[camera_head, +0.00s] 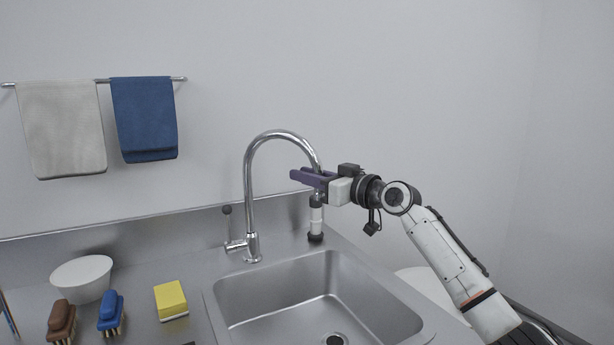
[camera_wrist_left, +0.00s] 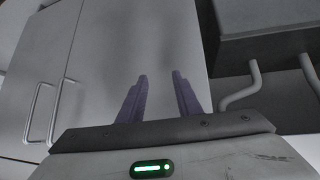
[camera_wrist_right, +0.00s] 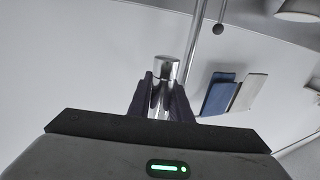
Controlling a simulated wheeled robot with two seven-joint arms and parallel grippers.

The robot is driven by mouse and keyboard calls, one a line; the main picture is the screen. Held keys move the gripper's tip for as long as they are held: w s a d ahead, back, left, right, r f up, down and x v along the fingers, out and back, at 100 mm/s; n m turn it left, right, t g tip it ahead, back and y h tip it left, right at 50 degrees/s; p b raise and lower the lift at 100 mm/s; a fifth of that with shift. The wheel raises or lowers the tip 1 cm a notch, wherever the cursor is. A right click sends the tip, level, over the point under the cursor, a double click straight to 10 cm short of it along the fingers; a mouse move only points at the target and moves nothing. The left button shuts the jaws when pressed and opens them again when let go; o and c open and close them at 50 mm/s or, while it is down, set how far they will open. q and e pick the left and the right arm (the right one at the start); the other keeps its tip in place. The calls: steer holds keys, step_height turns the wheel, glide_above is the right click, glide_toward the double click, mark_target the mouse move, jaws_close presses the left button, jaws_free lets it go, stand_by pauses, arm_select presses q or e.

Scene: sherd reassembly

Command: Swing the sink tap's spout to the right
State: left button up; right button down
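The chrome sink tap (camera_head: 249,200) stands behind the basin, its tall curved spout (camera_head: 287,134) arching to the right. A small lever (camera_head: 228,228) is at its base. My right gripper (camera_head: 304,178) is at the spout's downward end, with its purple fingers on both sides of it. In the right wrist view the spout's metal end (camera_wrist_right: 166,68) sits between the fingers, which look closed against it; the exact contact is partly hidden. My left gripper (camera_wrist_left: 160,78) is open and empty in front of grey cabinet doors, outside the head view.
The sink basin (camera_head: 300,285) lies below the spout. A white bowl (camera_head: 84,276), two brushes (camera_head: 62,317) (camera_head: 111,310) and a yellow sponge (camera_head: 171,298) stand left. Towels (camera_head: 62,125) (camera_head: 146,115) hang on the wall.

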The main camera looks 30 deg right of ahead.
steer(key=c, duration=1.6)
jaws_free()
steer(key=shift+a, duration=0.25)
steer(key=shift+d, duration=0.1)
steer(key=b+v, duration=0.1)
steer(key=v, duration=0.9)
steer(key=shift+s+b, duration=0.15)
steer(key=shift+b, duration=0.25)
